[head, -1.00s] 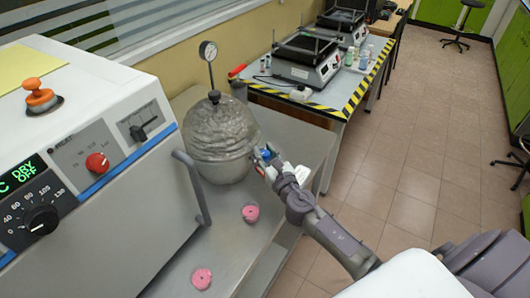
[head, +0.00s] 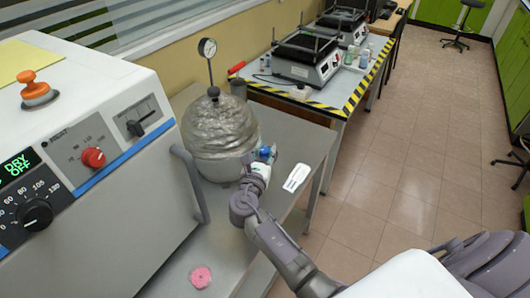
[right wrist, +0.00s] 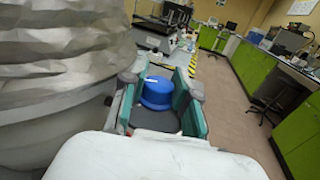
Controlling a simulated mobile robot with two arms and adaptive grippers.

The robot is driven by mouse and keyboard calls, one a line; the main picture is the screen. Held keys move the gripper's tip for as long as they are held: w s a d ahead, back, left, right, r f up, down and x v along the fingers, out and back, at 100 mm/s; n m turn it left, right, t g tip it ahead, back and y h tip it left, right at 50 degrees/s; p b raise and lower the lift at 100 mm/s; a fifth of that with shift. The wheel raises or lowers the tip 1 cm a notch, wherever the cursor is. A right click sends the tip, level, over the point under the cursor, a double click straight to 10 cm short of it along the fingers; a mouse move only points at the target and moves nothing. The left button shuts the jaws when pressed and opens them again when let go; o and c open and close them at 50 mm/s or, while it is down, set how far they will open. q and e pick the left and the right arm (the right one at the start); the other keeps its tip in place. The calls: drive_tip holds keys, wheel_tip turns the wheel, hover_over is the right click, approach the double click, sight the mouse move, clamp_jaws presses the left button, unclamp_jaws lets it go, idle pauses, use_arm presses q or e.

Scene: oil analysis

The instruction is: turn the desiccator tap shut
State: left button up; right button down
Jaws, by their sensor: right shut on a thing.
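The desiccator (head: 221,128) is a grey, crinkled dome with a black knob on top, standing on the metal bench. Its blue tap (head: 264,153) sticks out from its right side. My right gripper (head: 259,160) is at the tap, with its arm coming up from the bottom right. In the right wrist view the blue tap cap (right wrist: 156,92) sits between the two green-padded fingers (right wrist: 160,98), which are shut on it. The desiccator fills the left of that view. My left gripper is not in view.
An oven with dials (head: 95,180) and a handle (head: 190,185) stands close on the left. A pressure gauge (head: 207,48) rises behind the dome. A white card-like thing (head: 296,177) and a pink round thing (head: 201,277) lie on the bench (head: 225,250). A striped-edge table stands behind.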

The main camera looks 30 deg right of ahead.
sight(265, 150)
drive_tip(key=shift+f+m+g+h+b, duration=0.1)
drive_tip(key=shift+m+g+h+b, duration=0.5)
drive_tip(key=shift+m+g+h, duration=0.7)
drive_tip(key=shift+g, duration=0.4)
drive_tip(key=c, duration=1.1)
unclamp_jaws()
drive_tip(key=shift+c, duration=0.2)
drive_tip(key=shift+r, duration=0.2)
wheel_tip(265, 150, up, 10)
drive_tip(key=shift+f, duration=0.2)
drive_tip(key=shift+s+f, duration=0.1)
